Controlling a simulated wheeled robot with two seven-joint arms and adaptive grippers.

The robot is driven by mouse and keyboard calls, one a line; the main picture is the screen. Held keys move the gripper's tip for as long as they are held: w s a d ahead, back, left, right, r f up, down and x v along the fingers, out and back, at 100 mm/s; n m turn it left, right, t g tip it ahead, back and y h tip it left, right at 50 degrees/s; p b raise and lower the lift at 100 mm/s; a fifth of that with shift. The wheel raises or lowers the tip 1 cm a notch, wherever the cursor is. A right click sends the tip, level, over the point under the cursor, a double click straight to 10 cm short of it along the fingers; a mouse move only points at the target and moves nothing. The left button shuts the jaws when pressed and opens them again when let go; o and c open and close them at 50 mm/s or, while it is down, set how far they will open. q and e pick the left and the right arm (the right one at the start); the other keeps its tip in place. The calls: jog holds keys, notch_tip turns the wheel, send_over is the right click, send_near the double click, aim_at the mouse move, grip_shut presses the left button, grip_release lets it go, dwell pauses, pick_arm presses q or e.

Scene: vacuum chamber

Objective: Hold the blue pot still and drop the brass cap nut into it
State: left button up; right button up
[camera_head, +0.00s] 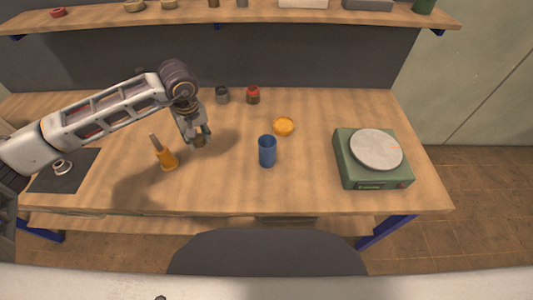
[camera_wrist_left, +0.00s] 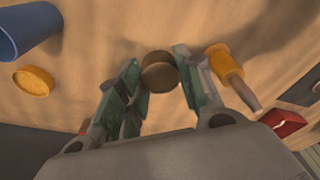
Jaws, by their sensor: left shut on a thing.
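The blue pot (camera_head: 267,151) stands upright near the middle of the workbench; part of it shows at the upper left of the left wrist view (camera_wrist_left: 22,30). My left gripper (camera_head: 198,136) is shut on a dull brown-gold round piece, which I take as the brass cap nut (camera_head: 200,142). In the left wrist view the nut (camera_wrist_left: 160,72) sits between the fingertips of the gripper (camera_wrist_left: 158,84). The gripper is left of the pot and apart from it. No gripper touches the pot. My right gripper is not in view.
An orange-handled tool (camera_head: 167,160) stands close to the left gripper. A shallow orange dish (camera_head: 284,126) lies behind the pot. A grey jar (camera_head: 222,95) and a red-topped jar (camera_head: 253,95) stand at the back. A green scale (camera_head: 362,172) is right. The bench front is clear.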

pick_arm(q)
jog(key=m, duration=0.4)
jog(key=shift+h, duration=0.3)
jog(key=shift+m, duration=1.4)
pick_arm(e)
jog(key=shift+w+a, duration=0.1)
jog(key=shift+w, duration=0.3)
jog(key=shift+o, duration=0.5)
pick_arm(q)
jog(key=shift+f, duration=0.15)
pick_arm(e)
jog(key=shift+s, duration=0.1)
